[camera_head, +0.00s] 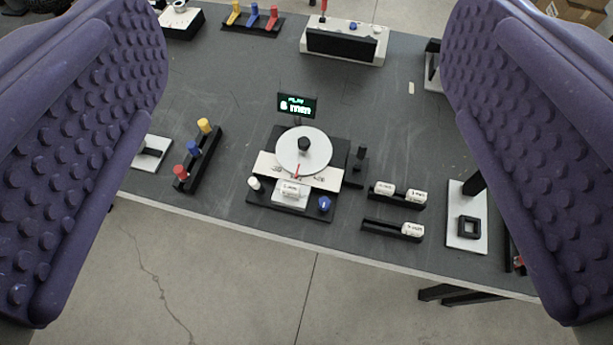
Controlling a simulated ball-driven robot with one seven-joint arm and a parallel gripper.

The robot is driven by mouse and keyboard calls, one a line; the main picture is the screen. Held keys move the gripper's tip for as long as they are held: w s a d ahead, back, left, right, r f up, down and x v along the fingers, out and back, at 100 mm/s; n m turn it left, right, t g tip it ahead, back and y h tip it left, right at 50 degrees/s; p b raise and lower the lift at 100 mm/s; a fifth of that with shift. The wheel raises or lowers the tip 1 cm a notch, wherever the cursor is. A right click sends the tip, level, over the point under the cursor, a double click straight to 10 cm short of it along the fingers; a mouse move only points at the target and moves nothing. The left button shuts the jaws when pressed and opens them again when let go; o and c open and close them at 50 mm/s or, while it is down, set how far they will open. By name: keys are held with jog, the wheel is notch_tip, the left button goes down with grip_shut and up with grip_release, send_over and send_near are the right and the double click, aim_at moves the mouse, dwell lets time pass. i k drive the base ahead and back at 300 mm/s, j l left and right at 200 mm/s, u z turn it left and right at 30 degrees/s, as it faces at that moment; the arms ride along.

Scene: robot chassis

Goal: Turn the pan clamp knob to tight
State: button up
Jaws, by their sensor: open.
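The device (332,145) stands near the front edge of the grey table. It has a round white pan (318,158) with a black knob (303,145) at its centre. A blue knob (324,203) with a pale mark sits at its front right corner, and a white knob (254,183) at its front left. Which of these is the pan clamp knob, I cannot tell. A red pointer (297,170) lies at the pan's front edge. My gripper (305,150) is open and empty, its purple studded fingers wide apart at both picture sides, above and clear of the device.
White labelled cylinders (386,189) lie in black racks at right. A black rack with coloured pegs (197,157) is at left. More fixtures (346,42) stand at the back. Concrete floor lies in front.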

aim_at(324, 202)
jog(key=i+j, duration=0.15)
jog(key=i, duration=0.25)
jog(key=i+j, duration=0.15)
jog(key=i, duration=0.25)
